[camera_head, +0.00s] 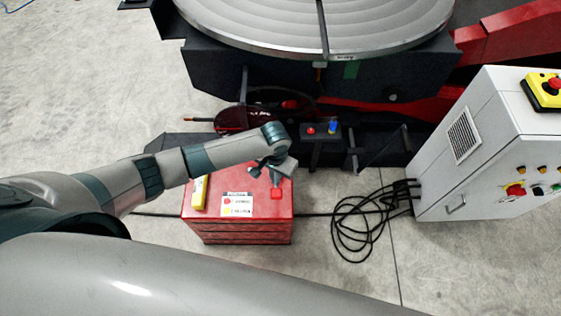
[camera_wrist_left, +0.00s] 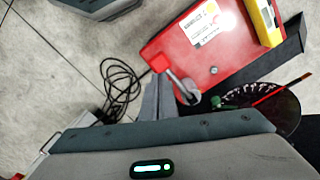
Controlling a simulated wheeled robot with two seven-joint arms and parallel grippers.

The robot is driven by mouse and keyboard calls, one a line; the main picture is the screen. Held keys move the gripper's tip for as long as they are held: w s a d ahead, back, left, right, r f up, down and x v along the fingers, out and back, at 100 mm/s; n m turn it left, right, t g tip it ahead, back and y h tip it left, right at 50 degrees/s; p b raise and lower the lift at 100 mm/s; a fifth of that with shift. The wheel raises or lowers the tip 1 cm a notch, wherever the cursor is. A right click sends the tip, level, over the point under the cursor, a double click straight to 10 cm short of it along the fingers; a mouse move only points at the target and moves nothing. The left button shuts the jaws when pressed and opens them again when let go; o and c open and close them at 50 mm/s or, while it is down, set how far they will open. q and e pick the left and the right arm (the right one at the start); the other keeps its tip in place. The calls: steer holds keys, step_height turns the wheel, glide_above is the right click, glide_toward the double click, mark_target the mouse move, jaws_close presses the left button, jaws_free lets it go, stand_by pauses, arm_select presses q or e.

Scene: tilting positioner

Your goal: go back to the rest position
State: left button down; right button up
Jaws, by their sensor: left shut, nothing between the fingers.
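My left gripper (camera_head: 277,180) is over the right part of the top of a red box (camera_head: 268,231) on the floor. In the left wrist view its two grey fingers (camera_wrist_left: 158,100) are together, with nothing between them. A grey lever with a red end (camera_wrist_left: 160,63) stands on the box close beside the fingertips; I cannot tell whether they touch. In the head view the red end (camera_head: 276,193) shows just below the gripper. My right gripper is not in view.
A tilting positioner with a round metal table (camera_head: 400,30) stands behind the box. A small post (camera_head: 320,133) has red and blue buttons. A white control cabinet (camera_head: 455,150) is at right, with black cables (camera_head: 355,225) on the floor. A yellow item (camera_head: 200,192) lies on the box.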

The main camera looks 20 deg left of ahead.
arm_select(q)
steer(key=s+d+r+m+t+h, duration=0.1)
steer(key=s+d+r+h, duration=0.1)
steer(key=s+d+r, duration=0.3)
steer(key=s+d+t+h, duration=0.1)
steer(key=s+d, duration=0.2)
steer(key=s, duration=0.3)
steer(key=s+a+r+n+t+y, duration=0.1)
steer(key=s+a+r, duration=0.3)
steer(key=s+a, duration=0.35)
steer(key=s+a+r+n+t+y, duration=0.1)
steer(key=s+a+r+y, duration=0.1)
steer(key=s+a+r, duration=0.55)
step_height(320, 180, down, 38)
steer(key=g+b, duration=0.2)
steer(key=b, duration=0.4)
steer(key=s+a+f+b, duration=0.2)
steer(key=s+f+b, duration=0.1)
steer(key=s+f, duration=0.5)
steer(key=s+a+f+g+b, duration=0.1)
steer(key=s+a+f+b, duration=0.1)
steer(key=s+f, duration=0.7)
step_height(320, 180, down, 6)
steer(key=shift+s+r+m+b, duration=0.15)
steer(key=shift+s+m+b, duration=0.15)
steer(key=shift+b, duration=0.1)
